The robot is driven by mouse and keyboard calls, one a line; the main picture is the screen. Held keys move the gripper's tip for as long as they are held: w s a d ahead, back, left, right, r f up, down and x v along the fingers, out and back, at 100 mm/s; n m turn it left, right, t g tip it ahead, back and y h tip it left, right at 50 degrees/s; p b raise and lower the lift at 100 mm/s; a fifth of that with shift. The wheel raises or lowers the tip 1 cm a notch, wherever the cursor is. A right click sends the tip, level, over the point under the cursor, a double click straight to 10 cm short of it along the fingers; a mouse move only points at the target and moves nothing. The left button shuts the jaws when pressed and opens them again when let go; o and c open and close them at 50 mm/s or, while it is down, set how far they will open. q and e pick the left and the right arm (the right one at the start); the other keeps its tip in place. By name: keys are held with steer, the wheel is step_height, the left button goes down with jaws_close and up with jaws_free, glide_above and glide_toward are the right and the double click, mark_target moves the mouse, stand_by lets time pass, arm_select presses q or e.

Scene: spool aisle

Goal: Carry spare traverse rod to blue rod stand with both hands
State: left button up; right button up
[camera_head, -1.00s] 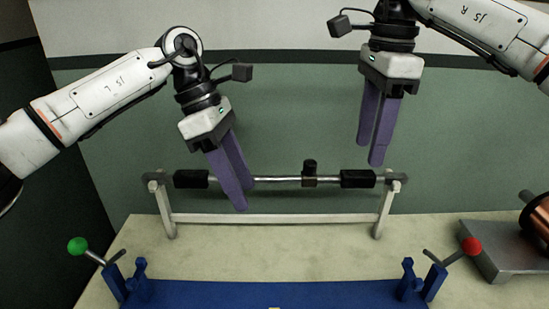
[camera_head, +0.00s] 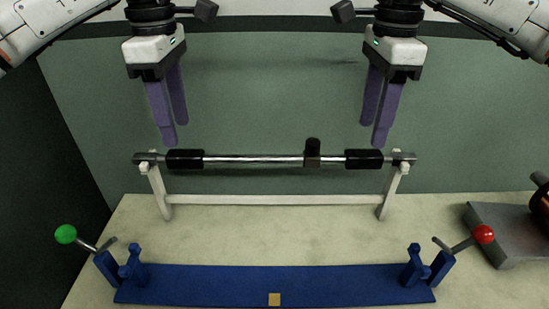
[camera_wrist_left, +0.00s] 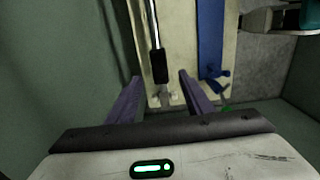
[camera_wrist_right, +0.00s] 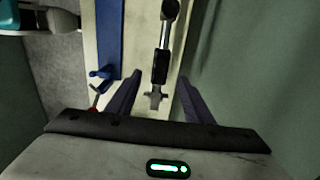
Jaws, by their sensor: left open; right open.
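The spare traverse rod (camera_head: 255,160) is a silver bar with a black grip near each end and a black collar right of its middle. It lies level on a pale metal rack (camera_head: 270,200). My left gripper (camera_head: 171,142) is open and empty above the left black grip (camera_head: 185,160). My right gripper (camera_head: 378,142) is open and empty above the right black grip (camera_head: 364,159). Both wrist views show the rod's end between the spread fingers, below them: left grip (camera_wrist_left: 159,66), right grip (camera_wrist_right: 161,64). The blue rod stand (camera_head: 200,284) is in front of the rack, with an upright at each end.
The stand has a green-knobbed lever (camera_head: 66,234) at left and a red-knobbed lever (camera_head: 484,234) at right. A grey block (camera_head: 505,235) with a copper spool (camera_head: 543,205) sits at the right. The tabletop between rack and stand is clear.

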mark_target(183, 152)
arm_select(q)
step_height(183, 152, down, 6)
steer(key=shift+f, duration=0.15)
arm_select(e)
step_height(183, 152, down, 6)
steer(key=shift+f, duration=0.15)
arm_select(q)
jaws_close()
arm_select(e)
jaws_close()
arm_select(q)
steer(key=shift+w, duration=0.1)
arm_select(e)
steer(key=shift+w, duration=0.1)
stand_by(0.7)
